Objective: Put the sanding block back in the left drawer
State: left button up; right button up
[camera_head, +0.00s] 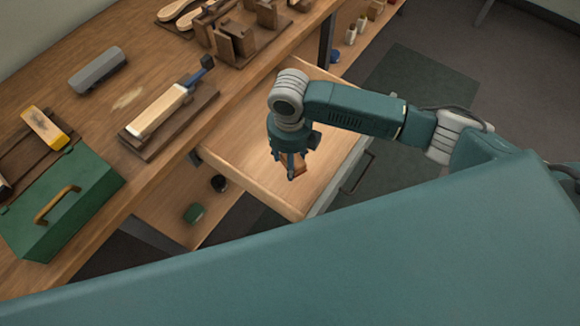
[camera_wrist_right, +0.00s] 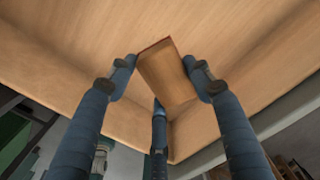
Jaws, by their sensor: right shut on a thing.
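The sanding block, a brown wooden block, is between the fingers of my right gripper (camera_head: 291,170). It is mostly hidden by the fingers in the head view (camera_head: 299,161) and shows clearly in the wrist view (camera_wrist_right: 168,76). My right gripper is shut on the block, with fingers on both sides and a third behind it. The open wooden drawer (camera_head: 250,183) extends from under the bench. The gripper and block are inside its outline, toward its front. I cannot tell whether the block touches the drawer floor. My left gripper is not in view.
The drawer floor around the gripper looks clear. Small containers (camera_head: 351,34) stand beyond the drawer.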

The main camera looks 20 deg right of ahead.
jog(key=shift+f, duration=2.3)
jog(key=shift+f, duration=0.15)
jog(key=o, duration=1.1)
notch_tip(320, 180, up, 12)
jog(key=shift+r, duration=0.2)
